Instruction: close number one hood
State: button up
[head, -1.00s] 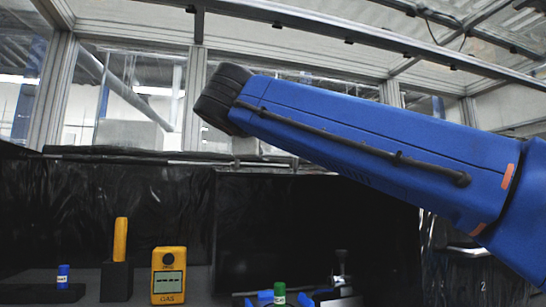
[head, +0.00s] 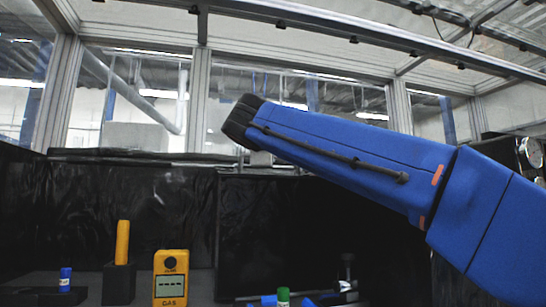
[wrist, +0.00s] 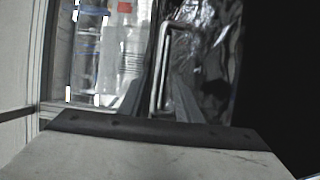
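In the wrist view a bent metal handle (wrist: 160,65) stands upright at the edge of a clear pane (wrist: 100,50) beside shiny dark sheeting. I cannot read a hood number here. My gripper (wrist: 163,90) shows as two grey fingers set apart above the pale wrist housing. The handle appears between them, but I cannot tell whether they touch it. In the head view my blue arm reaches from the right towards the upper middle, and the gripper is out of sight.
A yellow gas meter (head: 171,278), a yellow tool in a black holder (head: 122,243), a blue-capped bottle (head: 65,279) and a green-capped bottle (head: 283,297) stand low in the head view. Black sheeting (head: 130,205) hangs behind them, below framed windows.

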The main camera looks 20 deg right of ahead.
jog(key=x, duration=0.8)
grip_shut()
